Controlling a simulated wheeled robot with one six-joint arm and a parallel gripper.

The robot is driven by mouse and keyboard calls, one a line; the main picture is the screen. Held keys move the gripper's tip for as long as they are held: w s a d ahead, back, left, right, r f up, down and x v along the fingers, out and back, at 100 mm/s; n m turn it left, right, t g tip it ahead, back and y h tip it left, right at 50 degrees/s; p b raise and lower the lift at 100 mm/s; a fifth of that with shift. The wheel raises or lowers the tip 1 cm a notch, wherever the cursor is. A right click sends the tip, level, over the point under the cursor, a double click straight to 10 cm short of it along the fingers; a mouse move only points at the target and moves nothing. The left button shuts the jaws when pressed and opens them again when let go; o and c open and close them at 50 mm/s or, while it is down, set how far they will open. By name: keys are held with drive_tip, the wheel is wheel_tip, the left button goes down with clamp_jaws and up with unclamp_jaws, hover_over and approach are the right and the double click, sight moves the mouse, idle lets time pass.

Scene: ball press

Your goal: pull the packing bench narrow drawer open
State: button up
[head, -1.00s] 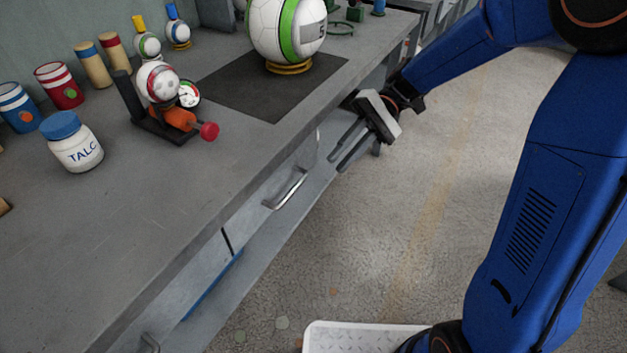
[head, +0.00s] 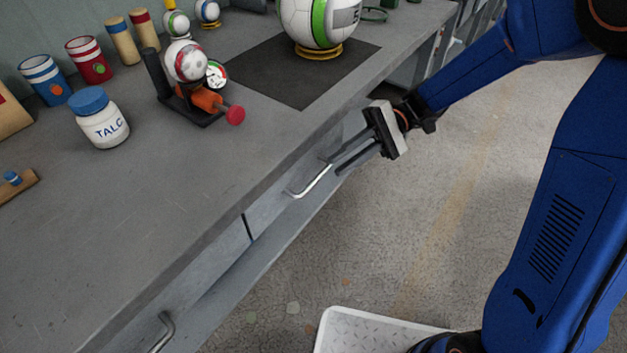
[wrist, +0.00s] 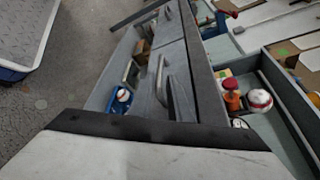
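The grey bench front in the head view has two drawer fronts (head: 268,212) split by a dark seam. Both look closed. The farther one bears a silver bar handle (head: 312,183); the nearer one has another handle (head: 163,334) at the bottom edge. I cannot tell for sure which is the narrow drawer. My gripper (head: 338,166) is open, with two dark fingers apart and nothing held. Its fingertips are at the far end of the farther handle; contact cannot be told. In the wrist view a bar handle (wrist: 160,78) lies beyond the gripper body.
The bench top (head: 180,200) holds a talc jar (head: 103,122), a small press with a red knob (head: 235,115), cups and a large ball (head: 318,22) on a dark mat. A white tread plate (head: 370,335) is low on the floor side. The floor beside the bench is open.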

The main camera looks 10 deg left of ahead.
sight(319, 178)
drive_tip(key=x, duration=0.8)
drive_tip(key=shift+s+a, duration=0.2)
drive_tip(key=shift+s, duration=0.05)
clamp_jaws()
